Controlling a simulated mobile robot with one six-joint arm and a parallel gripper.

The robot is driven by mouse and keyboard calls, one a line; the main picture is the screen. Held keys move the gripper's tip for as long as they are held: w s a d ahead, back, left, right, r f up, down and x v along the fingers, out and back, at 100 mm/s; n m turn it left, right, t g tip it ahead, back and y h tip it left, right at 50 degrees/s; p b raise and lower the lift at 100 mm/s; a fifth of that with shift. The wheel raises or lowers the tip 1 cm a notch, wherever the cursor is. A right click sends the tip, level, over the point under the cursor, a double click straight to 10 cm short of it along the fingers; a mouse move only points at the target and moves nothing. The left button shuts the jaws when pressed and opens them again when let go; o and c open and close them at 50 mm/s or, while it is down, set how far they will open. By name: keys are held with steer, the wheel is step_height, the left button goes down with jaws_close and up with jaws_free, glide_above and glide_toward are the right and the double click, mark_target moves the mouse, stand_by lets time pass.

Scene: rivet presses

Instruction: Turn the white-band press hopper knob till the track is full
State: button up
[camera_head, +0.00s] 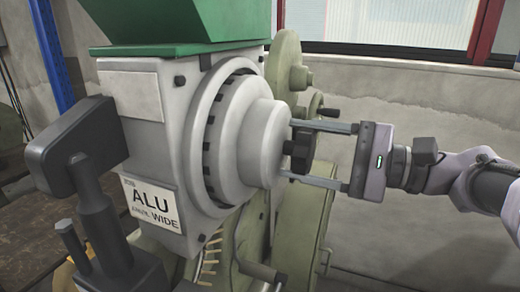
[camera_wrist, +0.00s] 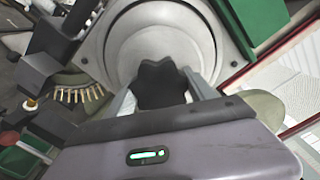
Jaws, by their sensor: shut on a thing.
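The hopper knob (camera_head: 300,148) is black and lobed, at the centre of the round grey hopper drum (camera_head: 232,140). My gripper (camera_head: 292,149) comes from the right, with one finger above the knob and one below, shut on it. In the wrist view the knob (camera_wrist: 161,84) sits between the two fingers. The press carries a blank whitish plate (camera_head: 131,94) and a label (camera_head: 153,205) reading "ALU" and "WIDE". Rivet-like pins (camera_wrist: 80,94) stand in a curved row in the wrist view. I cannot tell how full the track is.
A green hopper top (camera_head: 170,25) is above the drum. A dark grey bracket (camera_head: 78,148) sticks out at the left. Pale green press wheels (camera_head: 288,62) stand close behind the drum. A bare grey wall (camera_head: 420,100) and window are behind; free room lies at the right.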

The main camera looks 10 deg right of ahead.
steer(key=o, duration=1.4)
steer(key=p+v, duration=0.8)
steer(key=v, duration=0.9)
steer(key=shift+s+d, duration=0.1)
steer(key=shift+d, duration=0.1)
